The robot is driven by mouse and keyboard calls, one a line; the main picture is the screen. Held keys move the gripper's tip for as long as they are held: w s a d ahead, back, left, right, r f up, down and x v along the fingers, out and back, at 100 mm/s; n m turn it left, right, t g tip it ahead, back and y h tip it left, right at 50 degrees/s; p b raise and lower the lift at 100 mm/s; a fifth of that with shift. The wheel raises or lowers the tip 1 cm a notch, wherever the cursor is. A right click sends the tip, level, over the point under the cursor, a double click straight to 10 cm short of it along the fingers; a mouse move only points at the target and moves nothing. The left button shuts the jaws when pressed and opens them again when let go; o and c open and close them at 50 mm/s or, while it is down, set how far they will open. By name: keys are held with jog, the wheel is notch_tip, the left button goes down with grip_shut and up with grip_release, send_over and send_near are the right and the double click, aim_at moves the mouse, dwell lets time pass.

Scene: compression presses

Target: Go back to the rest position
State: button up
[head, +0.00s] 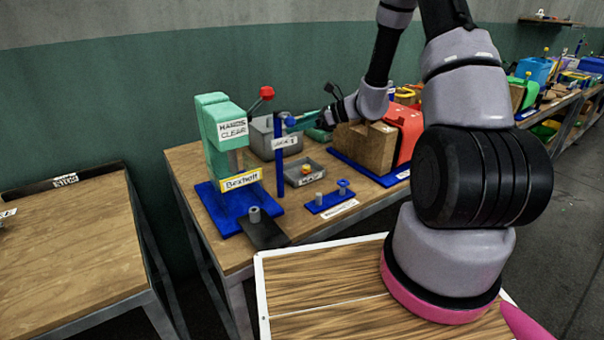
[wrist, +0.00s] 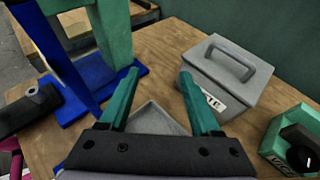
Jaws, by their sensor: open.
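My gripper (head: 300,119) is at the end of my arm, above the middle of the workbench, to the right of the green press (head: 217,140). In the wrist view its two teal fingers (wrist: 158,98) are spread apart with nothing between them. They are over a shallow grey tray (wrist: 158,118), which sits on the bench below. The tray also shows in the head view (head: 305,176). A grey box with a handle (wrist: 220,75) stands just beyond the right finger. Part of my gripper is small and hard to make out in the head view.
The press stands on a blue base (head: 215,212) at the bench's left. A blue post (head: 279,150) rises near my gripper. A wooden block (head: 364,146) and red machine (head: 404,128) stand right. A green vice (wrist: 291,140) is at the wrist view's right. Bare wood (head: 90,240) lies left.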

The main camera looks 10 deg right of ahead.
jog(key=shift+r, duration=0.2)
jog(key=s+r+n+g+h, duration=0.35)
jog(key=s+r+n, duration=0.65)
jog(key=s+r, duration=0.55)
jog(key=s+d+r+n+t+h, duration=0.2)
jog(key=s+d+r+n+h, duration=0.1)
jog(key=s+r, duration=0.3)
jog(key=s+d+r+n+t+h, duration=0.3)
jog(key=s+d+r+n+h, duration=0.1)
jog(key=s, duration=0.4)
jog(key=shift+s+d+r+n, duration=0.4)
jog(key=shift+d+r+n, duration=0.3)
jog(key=shift+r+n, duration=0.35)
jog(key=shift+r+m, duration=0.1)
jog(key=shift+m, duration=0.15)
